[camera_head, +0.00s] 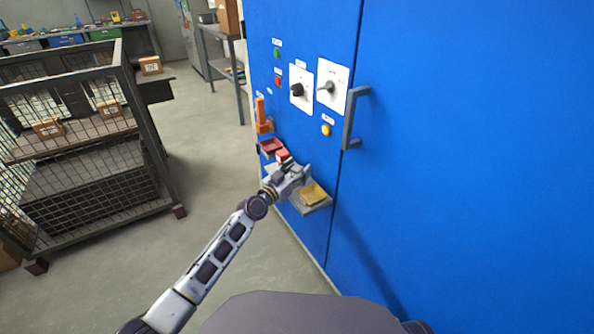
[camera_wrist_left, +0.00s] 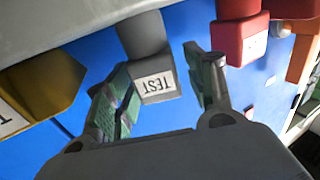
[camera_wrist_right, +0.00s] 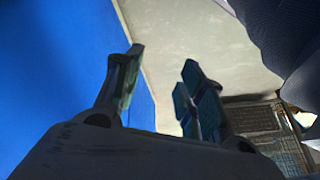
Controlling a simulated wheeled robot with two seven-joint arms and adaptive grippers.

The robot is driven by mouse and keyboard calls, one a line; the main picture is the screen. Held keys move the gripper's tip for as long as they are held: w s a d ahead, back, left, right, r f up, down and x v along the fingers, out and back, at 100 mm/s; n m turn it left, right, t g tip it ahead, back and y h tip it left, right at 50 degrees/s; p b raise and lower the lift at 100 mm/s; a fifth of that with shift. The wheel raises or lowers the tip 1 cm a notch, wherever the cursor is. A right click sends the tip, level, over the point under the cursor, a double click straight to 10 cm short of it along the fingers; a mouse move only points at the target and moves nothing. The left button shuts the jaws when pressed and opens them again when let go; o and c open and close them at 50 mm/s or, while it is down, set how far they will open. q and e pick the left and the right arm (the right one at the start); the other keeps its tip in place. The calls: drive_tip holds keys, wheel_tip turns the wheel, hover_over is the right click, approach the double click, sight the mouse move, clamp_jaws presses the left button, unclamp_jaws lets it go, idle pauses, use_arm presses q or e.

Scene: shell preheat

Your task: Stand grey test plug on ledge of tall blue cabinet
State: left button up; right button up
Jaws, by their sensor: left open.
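The tall blue cabinet (camera_head: 450,120) fills the right of the head view. Its grey ledge (camera_head: 318,209) juts out low on the front; the ledge also shows along the top of the left wrist view (camera_wrist_left: 60,25). The grey test plug (camera_wrist_left: 154,80), labelled TEST, is between the fingers of my left gripper (camera_wrist_left: 155,75) and appears upright at the ledge. Gaps show beside it, and the fingers are open. In the head view my left gripper (camera_head: 290,170) largely hides the plug. My right gripper (camera_wrist_right: 163,62) is open and empty, away from the ledge.
A yellow item (camera_head: 313,194) lies on the ledge's near end. A red block (camera_head: 282,155) and a red tray (camera_head: 270,147) are beyond my left gripper. An orange handle (camera_head: 262,115) and a door handle (camera_head: 350,118) stick out of the cabinet. A mesh cage cart (camera_head: 80,150) stands left; floor between is clear.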

drive_tip(key=shift+r, duration=0.1)
use_arm(q)
drive_tip(key=shift+r, duration=0.15)
drive_tip(key=shift+s+a+p, duration=0.3)
drive_tip(key=shift+s+a, duration=0.1)
drive_tip(key=shift+s, duration=0.15)
drive_tip(key=p+v, duration=0.1)
drive_tip(key=v, duration=0.9)
drive_tip(key=shift+s, duration=0.3)
use_arm(e)
drive_tip(key=shift+g+h, duration=0.3)
drive_tip(key=v, duration=0.2)
drive_tip(key=w+v, duration=0.1)
drive_tip(key=v, duration=0.1)
drive_tip(key=shift+s+d+r, duration=0.1)
drive_tip(key=shift+d+r, duration=0.15)
drive_tip(key=shift+r, duration=0.1)
use_arm(q)
drive_tip(key=shift+a, duration=0.15)
use_arm(e)
drive_tip(key=shift+f, duration=0.1)
